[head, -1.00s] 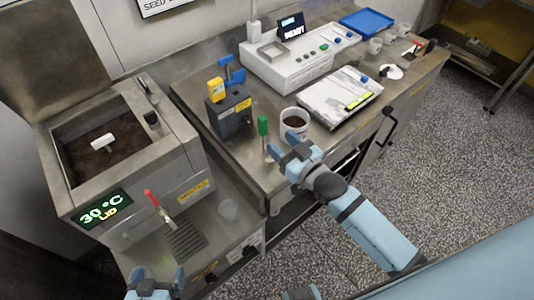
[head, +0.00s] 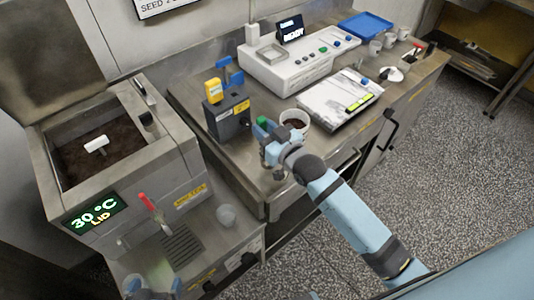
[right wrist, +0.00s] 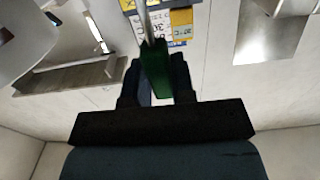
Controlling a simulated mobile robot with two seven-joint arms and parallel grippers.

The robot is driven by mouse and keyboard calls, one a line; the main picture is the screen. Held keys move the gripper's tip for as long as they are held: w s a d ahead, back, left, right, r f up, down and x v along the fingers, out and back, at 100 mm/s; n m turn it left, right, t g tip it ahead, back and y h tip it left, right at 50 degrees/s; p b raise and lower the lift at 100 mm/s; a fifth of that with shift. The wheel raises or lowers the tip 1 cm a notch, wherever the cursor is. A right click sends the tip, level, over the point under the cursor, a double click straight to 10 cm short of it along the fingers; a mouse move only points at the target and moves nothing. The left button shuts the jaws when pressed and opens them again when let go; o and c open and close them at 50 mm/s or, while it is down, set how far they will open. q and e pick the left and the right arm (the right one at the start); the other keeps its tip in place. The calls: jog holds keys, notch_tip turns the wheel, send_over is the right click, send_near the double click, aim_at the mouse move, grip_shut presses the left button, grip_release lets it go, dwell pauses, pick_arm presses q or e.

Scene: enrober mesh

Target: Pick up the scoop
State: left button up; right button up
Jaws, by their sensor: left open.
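The green-handled tool, which I take for the scoop (head: 262,122), stands on the steel counter just left of a white cup. Its lower part is hidden by my right gripper in the head view. My right gripper (head: 268,138) is at the handle, and the right wrist view shows the green handle (right wrist: 157,75) between the two fingers (right wrist: 158,88), its thin metal shaft running up and away. Whether the fingers press on it is not clear. My left gripper (head: 153,289) is open and empty at the bottom edge of the head view, partly cut off.
A white cup (head: 295,121) with dark contents stands close to the right gripper. A dark box (head: 228,118) with a yellow device stands behind it. A white-topped plate unit (head: 340,97) lies right. At left are the dark-filled tank (head: 165,146) and a red-handled tap (head: 148,201).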

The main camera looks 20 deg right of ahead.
grip_shut()
pick_arm(q)
jog(key=shift+f, duration=0.1)
